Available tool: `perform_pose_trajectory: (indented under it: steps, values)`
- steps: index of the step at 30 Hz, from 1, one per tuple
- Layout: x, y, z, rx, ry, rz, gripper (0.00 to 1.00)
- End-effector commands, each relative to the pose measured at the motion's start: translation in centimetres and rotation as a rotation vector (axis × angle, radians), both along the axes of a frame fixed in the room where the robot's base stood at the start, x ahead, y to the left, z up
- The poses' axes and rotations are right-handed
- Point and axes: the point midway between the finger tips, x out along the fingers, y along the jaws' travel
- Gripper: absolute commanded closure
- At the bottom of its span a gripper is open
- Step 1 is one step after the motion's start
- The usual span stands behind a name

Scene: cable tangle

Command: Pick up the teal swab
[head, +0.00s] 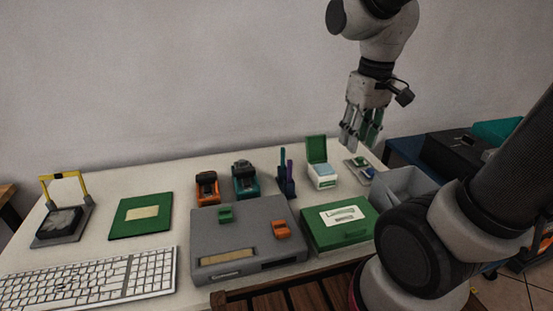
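My gripper (360,142) hangs in the upper right, pointing down, above the back right part of the table. Its fingers look spread apart, with nothing seen between them. I cannot make out a teal swab for certain. A small grey tray (351,164) below my gripper holds little green and bluish-purple pieces, too small to identify. A dark holder (287,188) to its left has thin upright sticks, one purple and one dark bluish.
A white box with an open green lid (317,150) stands between holder and tray. A green case (336,227), a grey bin (408,187) and a grey device (244,240) lie nearer. An orange tool (206,187) and a teal tool (245,180) stand left of the holder.

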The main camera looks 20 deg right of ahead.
Motion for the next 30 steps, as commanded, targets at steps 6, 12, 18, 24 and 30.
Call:
perform_pose_trajectory:
  steps: [6,12,18,24,30]
  values:
    - [7.1,4.0,-4.1,-0.027,0.126,0.259,0.63]
    - [13.4,7.9,-8.9,-0.035,0.185,0.59,0.63]
    - [19.6,11.1,-12.3,-0.035,0.154,0.987,0.63]
    - [22.7,12.1,-10.9,-0.06,0.063,1.288,0.63]
    - [22.7,12.0,-11.6,-0.065,0.056,1.406,0.63]
